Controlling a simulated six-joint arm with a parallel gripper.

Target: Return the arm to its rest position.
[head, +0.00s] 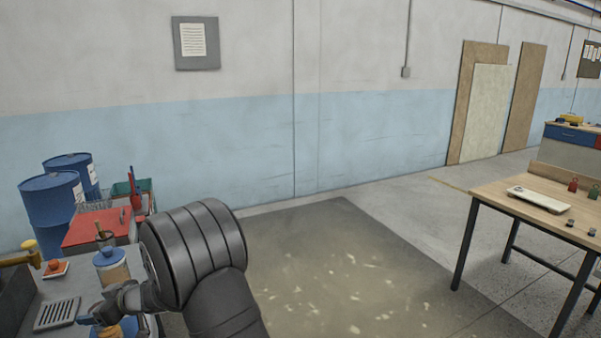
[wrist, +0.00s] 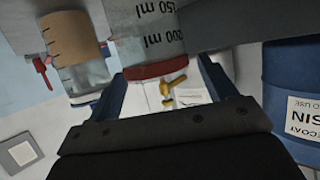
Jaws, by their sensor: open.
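My gripper (head: 100,314) is at the lower left of the head view, low over the grey bench, partly hidden by my dark arm. In the wrist view my gripper (wrist: 160,70) shows two blue fingers spread apart, with nothing clearly held between them. A clear measuring vessel (wrist: 153,35) with ml marks and a red band appears upside down beyond the fingers. I cannot tell whether it touches them. My arm is bent over the left bench.
A blue-lidded jar (head: 110,267), a red-topped box (head: 97,230) and a slotted grey plate (head: 57,314) crowd the bench near my arm. Blue drums (head: 52,205) stand behind. A wooden table (head: 530,203) is at right. The floor mat (head: 330,260) between is clear.

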